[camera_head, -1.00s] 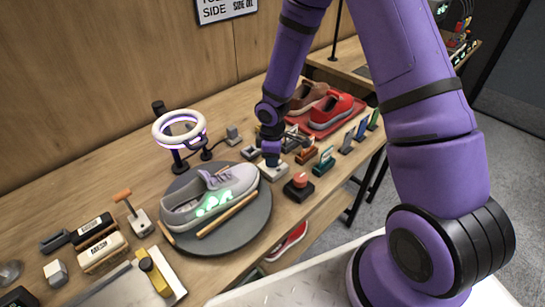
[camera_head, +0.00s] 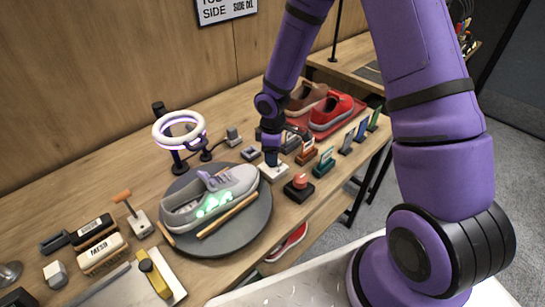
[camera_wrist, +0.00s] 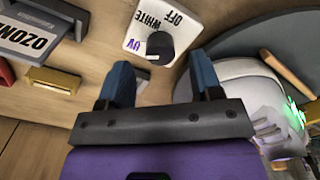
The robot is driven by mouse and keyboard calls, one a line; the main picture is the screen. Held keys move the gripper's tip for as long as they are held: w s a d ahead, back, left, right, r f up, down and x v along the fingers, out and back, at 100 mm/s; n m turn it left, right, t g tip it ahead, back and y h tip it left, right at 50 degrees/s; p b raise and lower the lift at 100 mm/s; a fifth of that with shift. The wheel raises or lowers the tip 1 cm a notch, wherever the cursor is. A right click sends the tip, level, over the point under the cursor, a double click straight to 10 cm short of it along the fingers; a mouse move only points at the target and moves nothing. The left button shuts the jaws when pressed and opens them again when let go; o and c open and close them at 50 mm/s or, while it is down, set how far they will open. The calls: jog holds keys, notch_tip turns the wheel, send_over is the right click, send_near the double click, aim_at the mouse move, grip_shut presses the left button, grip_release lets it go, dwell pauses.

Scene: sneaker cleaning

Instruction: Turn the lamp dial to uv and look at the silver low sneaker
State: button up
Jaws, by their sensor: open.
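The lamp dial is a white plate (camera_wrist: 142,40) marked OFF, WHITE and UV with a dark knob (camera_wrist: 160,46); the knob's pale mark is toward UV. The plate also shows in the head view (camera_head: 275,174). My gripper (camera_wrist: 161,82) is open, its blue fingers apart and clear of the knob; in the head view it hangs just above the dial (camera_head: 271,159). The ring lamp (camera_head: 179,128) glows violet. The silver low sneaker (camera_head: 232,184) lies on a round dark turntable (camera_head: 238,238), with green glowing marks on its side. It shows partly in the wrist view (camera_wrist: 245,85).
A red button block (camera_head: 299,188) stands right of the dial. Several small coloured blocks line the bench's right edge. Red (camera_head: 331,112) and brown shoes sit on a red tray behind. Brushes (camera_head: 103,254) and a wooden stick (camera_head: 227,217) are at the left and on the turntable.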

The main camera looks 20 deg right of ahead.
notch_tip(320, 180, up, 8)
dwell(0.4)
dwell(0.3)
jog(key=s+d+r+m+t+h, duration=0.1)
jog(key=s+d+r+m, duration=0.15)
jog(key=r, duration=0.45)
jog(key=s+d+r+m+t, duration=0.1)
jog(key=s+r+m, duration=0.1)
jog(key=s+r, duration=0.3)
jog(key=s+d+r+m+t+h, duration=0.1)
jog(key=s+d+r+m, duration=0.1)
jog(key=r, duration=0.6)
jog(key=s+r+m+t+y, duration=0.1)
jog(key=s+r+m, duration=0.2)
jog(key=s+r, duration=0.2)
jog(key=s+d+r+m+t+y, duration=0.1)
jog(key=s+r+m, duration=0.2)
jog(key=s, duration=0.8)
jog(key=shift+d+v, duration=0.2)
jog(key=shift+v, duration=0.9)
jog(key=shift+w, duration=0.15)
dwell(0.3)
